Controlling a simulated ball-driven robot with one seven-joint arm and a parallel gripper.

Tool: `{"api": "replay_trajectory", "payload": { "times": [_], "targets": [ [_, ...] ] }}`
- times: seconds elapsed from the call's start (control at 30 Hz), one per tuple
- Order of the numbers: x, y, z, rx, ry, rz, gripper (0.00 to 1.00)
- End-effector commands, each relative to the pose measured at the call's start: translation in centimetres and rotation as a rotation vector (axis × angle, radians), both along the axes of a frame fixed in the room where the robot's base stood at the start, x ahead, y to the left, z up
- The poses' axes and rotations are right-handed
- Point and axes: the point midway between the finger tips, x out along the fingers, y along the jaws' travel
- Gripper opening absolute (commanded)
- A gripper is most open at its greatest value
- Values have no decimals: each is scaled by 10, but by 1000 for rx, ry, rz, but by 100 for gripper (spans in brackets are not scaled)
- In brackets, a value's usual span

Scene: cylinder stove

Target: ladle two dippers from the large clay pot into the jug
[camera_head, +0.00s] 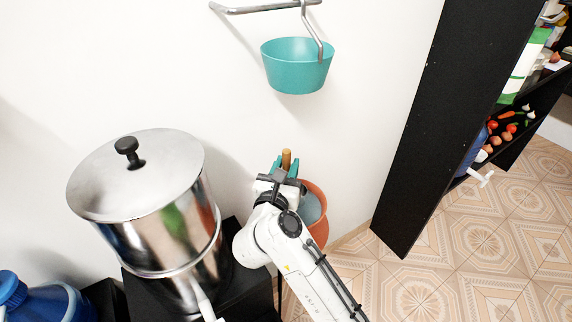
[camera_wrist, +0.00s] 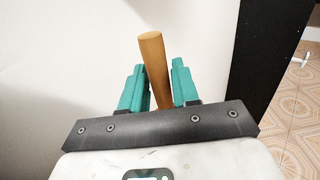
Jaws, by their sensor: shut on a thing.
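My gripper (camera_head: 286,168) has teal fingers and is shut on an upright wooden handle (camera_head: 286,156). In the wrist view the brown handle (camera_wrist: 154,62) stands between the two fingers (camera_wrist: 153,90), leaning slightly. The handle's lower end is hidden, so I cannot see the dipper's bowl. An orange clay pot (camera_head: 323,230) stands by the wall, just behind and right of my gripper, partly hidden by my arm. Its inside looks grey-blue, perhaps water. I cannot make out the jug for certain.
A large lidded steel pot (camera_head: 165,235) stands on a black stand to the left. A blue plastic container (camera_head: 45,303) is at bottom left. A teal bowl (camera_head: 297,68) hangs on the wall above. A black shelf (camera_head: 430,130) stands at right; the tiled floor (camera_head: 450,260) before it is clear.

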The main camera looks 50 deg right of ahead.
Motion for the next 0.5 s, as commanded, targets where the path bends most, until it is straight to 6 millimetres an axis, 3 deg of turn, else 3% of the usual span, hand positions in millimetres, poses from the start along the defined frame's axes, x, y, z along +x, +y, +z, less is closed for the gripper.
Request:
{"api": "replay_trajectory", "payload": {
  "times": [0.5],
  "targets": [
    [0,0,-45,0,1,0,0]
  ]
}}
